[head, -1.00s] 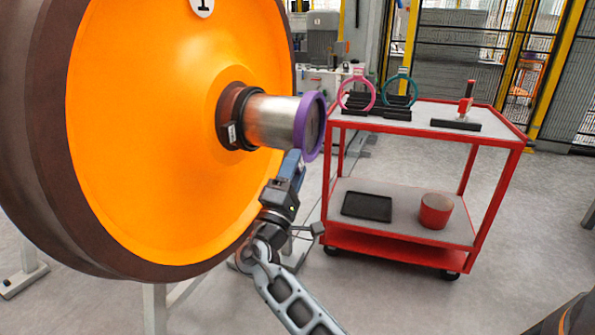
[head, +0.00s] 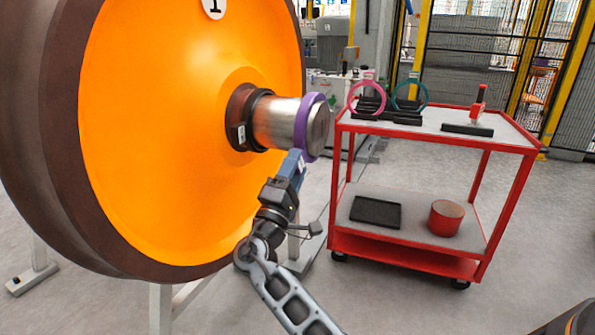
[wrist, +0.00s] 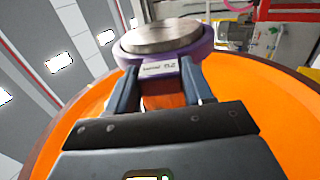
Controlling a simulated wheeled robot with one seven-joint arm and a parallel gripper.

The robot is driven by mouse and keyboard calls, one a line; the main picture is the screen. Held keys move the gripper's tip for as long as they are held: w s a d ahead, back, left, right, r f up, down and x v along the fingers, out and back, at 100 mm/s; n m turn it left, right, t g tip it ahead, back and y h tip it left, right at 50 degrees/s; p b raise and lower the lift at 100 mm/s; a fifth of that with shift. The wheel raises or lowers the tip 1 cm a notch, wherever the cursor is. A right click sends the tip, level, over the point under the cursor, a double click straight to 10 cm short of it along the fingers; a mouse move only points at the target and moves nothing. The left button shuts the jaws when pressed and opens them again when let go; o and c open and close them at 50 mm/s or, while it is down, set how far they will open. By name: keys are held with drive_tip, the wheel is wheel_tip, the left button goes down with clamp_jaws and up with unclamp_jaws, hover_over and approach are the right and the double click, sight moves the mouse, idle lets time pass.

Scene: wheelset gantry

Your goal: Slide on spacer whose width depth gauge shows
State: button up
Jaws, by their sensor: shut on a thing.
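A purple spacer ring (head: 308,126) sits around the bare metal journal (head: 280,122) of the wheelset, near its outer end. The journal's round end face (head: 320,130) shows just beyond the ring. My gripper (head: 297,160) is shut on the ring's lower edge from below. In the wrist view, the purple spacer (wrist: 200,52) lies between my blue fingers (wrist: 160,75), with a white printed label too small to read surely. A pink ring (head: 353,101) and a teal ring (head: 424,93) stand in black holders on the cart. A red upright tool (head: 476,108), possibly the gauge, stands by a black block.
The large orange wheel (head: 170,130) fills the left. A dark collar (head: 241,118) surrounds the journal's root. The red cart (head: 513,140) stands to the right, with a black tray (head: 375,212) and a red round container (head: 446,217) on its lower shelf. Grey floor lies between.

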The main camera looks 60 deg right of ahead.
drive_tip(key=shift+w+a+b, duration=0.15)
drive_tip(key=shift+w+b, duration=1.2)
drive_tip(key=shift+w, duration=0.6)
drive_tip(key=shift+w+a+b, duration=0.2)
drive_tip(key=shift+w+b, duration=1.1)
drive_tip(key=shift+w, duration=0.7)
drive_tip(key=shift+w+a+b, duration=0.15)
drive_tip(key=shift+w+b, duration=1.2)
drive_tip(key=shift+w, duration=0.6)
drive_tip(key=o, duration=1.2)
drive_tip(key=v, duration=0.7)
drive_tip(key=shift+a+f, duration=0.15)
drive_tip(key=shift+a, duration=0.2)
